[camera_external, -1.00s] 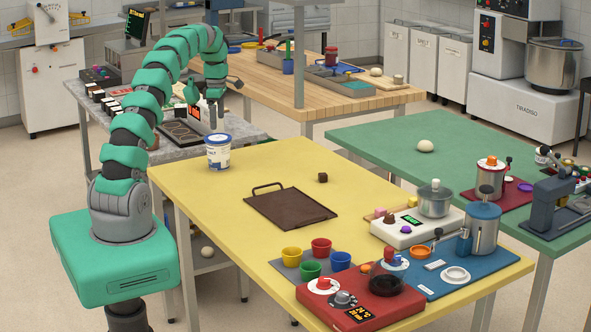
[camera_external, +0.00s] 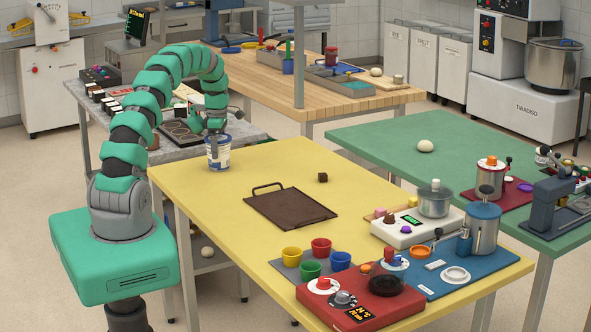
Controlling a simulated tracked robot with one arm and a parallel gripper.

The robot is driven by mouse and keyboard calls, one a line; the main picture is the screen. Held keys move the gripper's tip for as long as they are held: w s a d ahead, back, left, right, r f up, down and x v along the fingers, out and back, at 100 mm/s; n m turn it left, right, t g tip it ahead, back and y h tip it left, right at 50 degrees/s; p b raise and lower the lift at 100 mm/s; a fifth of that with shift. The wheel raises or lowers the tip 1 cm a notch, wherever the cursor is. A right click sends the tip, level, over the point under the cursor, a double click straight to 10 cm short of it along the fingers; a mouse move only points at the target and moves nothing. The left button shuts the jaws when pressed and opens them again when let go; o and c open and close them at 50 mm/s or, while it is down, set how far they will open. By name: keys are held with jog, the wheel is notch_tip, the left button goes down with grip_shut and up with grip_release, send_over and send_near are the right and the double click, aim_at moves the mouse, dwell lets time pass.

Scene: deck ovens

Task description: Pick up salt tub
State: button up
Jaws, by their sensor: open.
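The salt tub (camera_external: 218,157) is a white tub with a blue label, standing upright at the far left corner of the yellow table (camera_external: 225,215). The jaws are open. Whether a finger touches the tub cannot be seen.
A dark brown board with a handle (camera_external: 290,209) lies mid-table, with a small brown cube (camera_external: 323,177) behind it. A grey counter (camera_external: 165,150) stands behind the tub.

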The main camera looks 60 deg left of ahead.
jog(key=c, duration=1.4)
jog(key=shift+o, duration=0.2)
jog(key=shift+r, duration=0.1)
